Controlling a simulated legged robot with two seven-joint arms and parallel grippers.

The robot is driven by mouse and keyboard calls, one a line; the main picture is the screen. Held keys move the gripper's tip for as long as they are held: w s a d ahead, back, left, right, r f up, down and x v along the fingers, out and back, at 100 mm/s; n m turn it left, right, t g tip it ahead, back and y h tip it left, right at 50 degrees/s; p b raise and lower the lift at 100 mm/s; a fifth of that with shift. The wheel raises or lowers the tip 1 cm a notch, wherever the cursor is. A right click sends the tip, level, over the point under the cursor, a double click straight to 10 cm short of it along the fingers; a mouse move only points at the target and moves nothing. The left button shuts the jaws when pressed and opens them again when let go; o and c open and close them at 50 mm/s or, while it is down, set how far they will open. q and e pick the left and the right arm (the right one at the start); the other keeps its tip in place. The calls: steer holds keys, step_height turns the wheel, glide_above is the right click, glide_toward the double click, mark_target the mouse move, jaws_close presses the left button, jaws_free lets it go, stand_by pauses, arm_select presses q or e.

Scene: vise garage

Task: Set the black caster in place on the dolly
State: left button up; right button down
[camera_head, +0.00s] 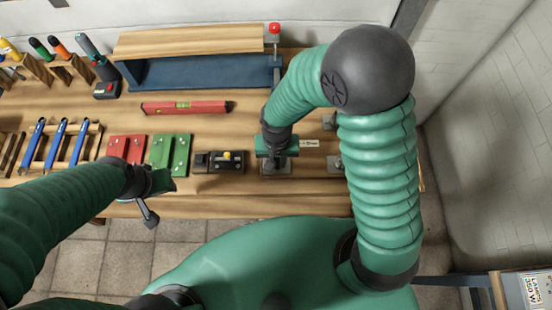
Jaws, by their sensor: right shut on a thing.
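My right gripper (277,152) points down over the right part of the workbench and is shut on the black caster, which is mostly hidden by the gripper and arm. The dolly (309,143) seems to be the pale board with a small label, just right of the gripper. Grey metal fittings show at its right side, one at the back (329,121) and one at the front (335,162). Another grey fitting (270,169) shows right below my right gripper; I cannot tell whether the caster touches it. My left gripper (153,197) is over the bench's front edge, its fingers unclear.
A black block with a yellow knob (227,156) lies just left of the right gripper. Green (170,153) and red (127,149) plates lie farther left. A red level (187,107) lies behind, before a blue shelf with a wooden top (190,40).

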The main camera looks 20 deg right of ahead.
stand_by(0.3)
steer(key=c, duration=1.1)
jaws_free()
steer(key=shift+c, duration=0.2)
steer(key=o, duration=0.3)
step_height(320, 180, up, 7)
steer(key=p, duration=0.6)
steer(key=shift+p, duration=0.4)
